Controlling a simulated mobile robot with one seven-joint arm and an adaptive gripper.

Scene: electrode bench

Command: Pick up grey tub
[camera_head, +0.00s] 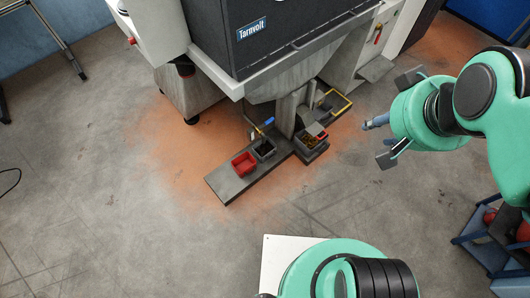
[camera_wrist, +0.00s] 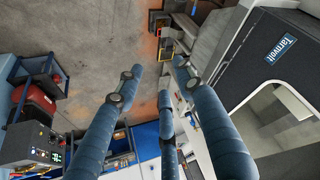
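A small dark grey tub (camera_head: 264,149) sits on a low dark ledge (camera_head: 228,186) below the machine in the head view. It stands right beside a red tub (camera_head: 244,163), on the red tub's right. My gripper (camera_head: 388,119) is at the right of the head view, well apart from the tubs. Its fingers are spread and hold nothing. In the wrist view, my gripper (camera_wrist: 160,80) also shows spread, blue fingers with nothing between them. I cannot pick out the grey tub for sure in the wrist view; small bins there are partly hidden by the fingers.
A grey bin with yellowish contents (camera_head: 311,141) and a yellow-rimmed tray (camera_head: 336,103) stand right of the grey tub. A blue-handled tool (camera_head: 268,123) is close behind it. The Tarnvolt machine (camera_head: 290,35) overhangs the ledge. Open floor (camera_head: 120,210) lies in front and left.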

